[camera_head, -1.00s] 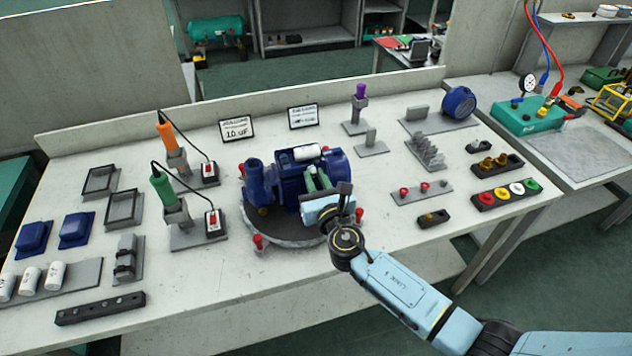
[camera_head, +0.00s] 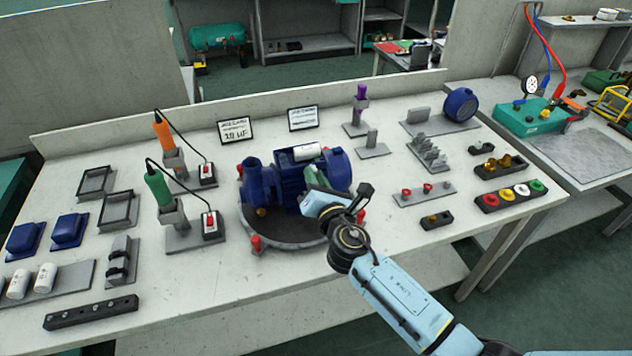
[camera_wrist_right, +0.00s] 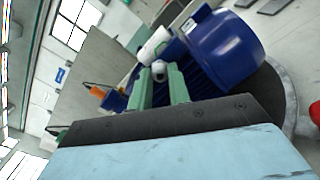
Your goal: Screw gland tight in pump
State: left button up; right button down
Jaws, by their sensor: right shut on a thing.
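The blue pump (camera_head: 290,182) stands on a round grey turntable (camera_head: 288,237) in the head view. My right gripper (camera_head: 313,177) reaches over the pump's front right side, its green fingers partly hidden by its own pale blue body. In the right wrist view the two green fingers (camera_wrist_right: 158,74) are shut on a small pale grey rounded piece, which appears to be the gland (camera_wrist_right: 158,68). It is at the ribbed blue pump body (camera_wrist_right: 195,75). How far it sits in the pump cannot be seen. My left gripper is not in view.
Red clamps (camera_head: 256,243) stand around the turntable rim. A white cylinder (camera_head: 307,152) lies on top of the pump. Green-handled (camera_head: 158,185) and orange-handled (camera_head: 163,130) tools stand in holders to the left. Trays of small parts (camera_head: 508,193) lie to the right.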

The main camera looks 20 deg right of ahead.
jog(key=c, duration=1.4)
grip_release()
jog(key=n+p, duration=0.1)
jog(key=n, duration=0.2)
jog(key=shift+n+p, duration=0.3)
jog(key=shift+p, duration=0.1)
